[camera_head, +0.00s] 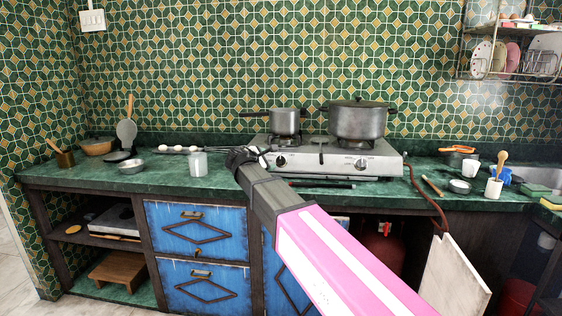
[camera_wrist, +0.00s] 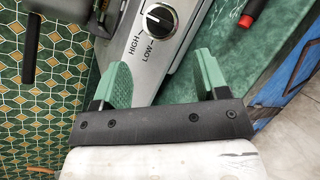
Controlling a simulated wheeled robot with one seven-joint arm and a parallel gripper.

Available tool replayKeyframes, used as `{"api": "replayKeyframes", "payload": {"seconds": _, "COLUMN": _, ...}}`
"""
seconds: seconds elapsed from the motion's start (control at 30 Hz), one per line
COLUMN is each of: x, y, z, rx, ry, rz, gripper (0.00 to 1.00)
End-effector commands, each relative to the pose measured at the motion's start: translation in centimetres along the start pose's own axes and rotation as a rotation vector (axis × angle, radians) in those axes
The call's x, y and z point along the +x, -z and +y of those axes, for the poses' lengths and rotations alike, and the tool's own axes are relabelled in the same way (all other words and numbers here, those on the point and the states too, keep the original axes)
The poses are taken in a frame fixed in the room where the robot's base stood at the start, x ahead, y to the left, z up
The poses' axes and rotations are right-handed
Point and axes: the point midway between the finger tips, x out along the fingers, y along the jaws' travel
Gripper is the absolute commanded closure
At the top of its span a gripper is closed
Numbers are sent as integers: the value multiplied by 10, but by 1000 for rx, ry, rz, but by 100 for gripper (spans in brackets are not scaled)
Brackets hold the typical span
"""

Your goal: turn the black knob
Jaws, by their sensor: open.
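A gas stove (camera_head: 330,150) stands on the green counter with two black knobs on its silver front. The left black knob (camera_head: 281,161) is just right of my gripper (camera_head: 249,155) in the head view; the right black knob (camera_head: 361,164) is farther off. In the wrist view one black knob (camera_wrist: 159,18) shows at the top, with HIGH and LOW printed beside it. It looks like the left one. My gripper (camera_wrist: 163,62) is open and empty, its green fingers spread apart. The knob lies beyond and between the fingertips, and I see no contact.
A small pot (camera_head: 284,121) and a large lidded pot (camera_head: 357,120) sit on the burners. A glass jar (camera_head: 197,165) stands left of my gripper. A red-and-black handle (camera_wrist: 250,12) lies before the stove. A hose (camera_head: 424,195) hangs at the stove's right.

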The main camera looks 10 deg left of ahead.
Motion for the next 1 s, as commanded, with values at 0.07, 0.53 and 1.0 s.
{"api": "replayKeyframes", "payload": {"seconds": 0.07, "x": 14, "y": 1, "z": 1, "rx": 1, "ry": 2, "rz": 0, "gripper": 33}}
{"api": "replayKeyframes", "payload": {"seconds": 0.53, "x": 86, "y": 1, "z": 0, "rx": 3, "ry": 1, "rz": 2, "gripper": 33}}
{"api": "replayKeyframes", "payload": {"seconds": 1.0, "x": 94, "y": 1, "z": 0, "rx": 4, "ry": -1, "rz": 3, "gripper": 42}}
